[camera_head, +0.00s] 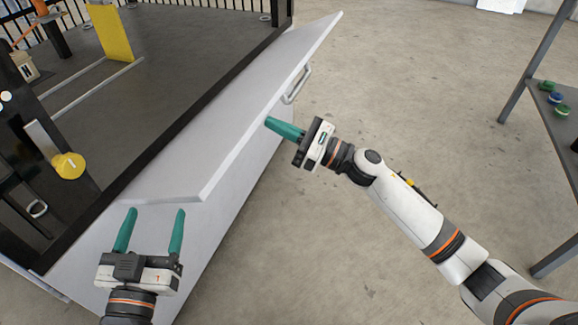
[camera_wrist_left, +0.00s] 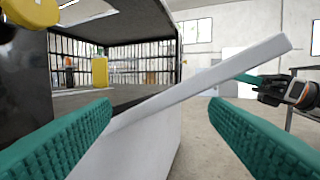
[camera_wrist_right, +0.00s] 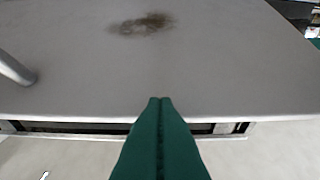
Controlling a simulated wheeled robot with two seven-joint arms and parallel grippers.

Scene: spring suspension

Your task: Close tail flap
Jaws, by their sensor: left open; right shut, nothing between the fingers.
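The tail flap (camera_head: 225,110) is a long light-grey panel along the dark edge of the bay, standing out from it at a slant, with a handle (camera_head: 296,86) on its outer side. It also shows in the left wrist view (camera_wrist_left: 215,80). My left gripper (camera_head: 150,230) is open and empty, just in front of the flap's near end. My right gripper (camera_head: 270,123) is shut and empty, its fingertips at the flap's outer side, nearer than the handle. In the right wrist view, the closed fingertips (camera_wrist_right: 160,103) overlap the flap's edge; I cannot tell if they touch.
The open bay (camera_head: 170,80) behind the flap holds a yellow block (camera_head: 110,32). A yellow round knob (camera_head: 68,165) is on the post at left. A shelf (camera_head: 560,120) with small coloured items stands at right. The concrete floor between is clear.

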